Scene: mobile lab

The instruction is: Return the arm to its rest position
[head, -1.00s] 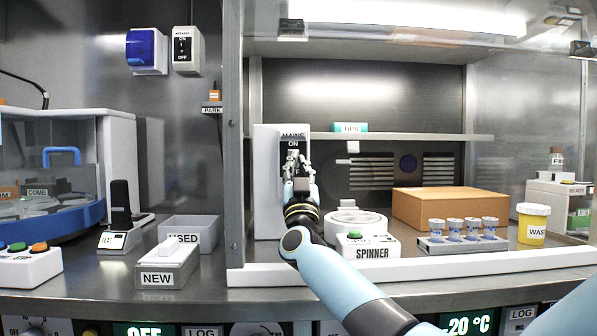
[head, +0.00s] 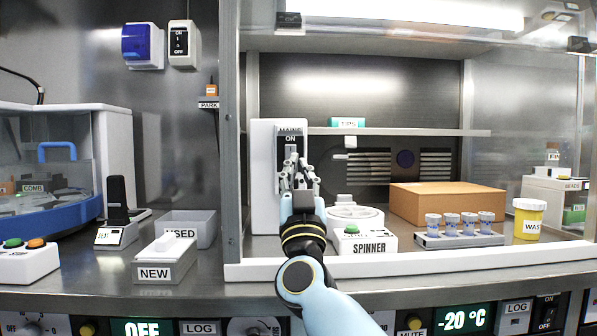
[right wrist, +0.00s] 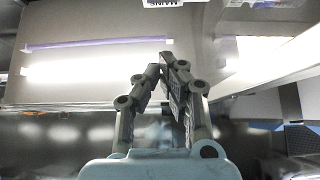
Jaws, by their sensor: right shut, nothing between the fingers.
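My right gripper (head: 297,178) is in front of the white MAINS switch box (head: 265,190) in the hood, just below its dark switch panel marked ON. Its fingers are shut and empty; they also show closed together in the right wrist view (right wrist: 160,75). The gripper hides the lower part of the switch panel, and I cannot tell whether it touches the box. My right arm (head: 318,300) reaches up to it from the lower edge of the head view. My left gripper is not in view.
The SPINNER (head: 364,244), a rack of several blue-topped cups (head: 459,240), a cardboard box (head: 440,206) and a yellow WASTE jar (head: 528,219) stand to the right. A grey USED bin (head: 203,227) and NEW box (head: 155,274) stand left. The hood has a white front sill (head: 450,260).

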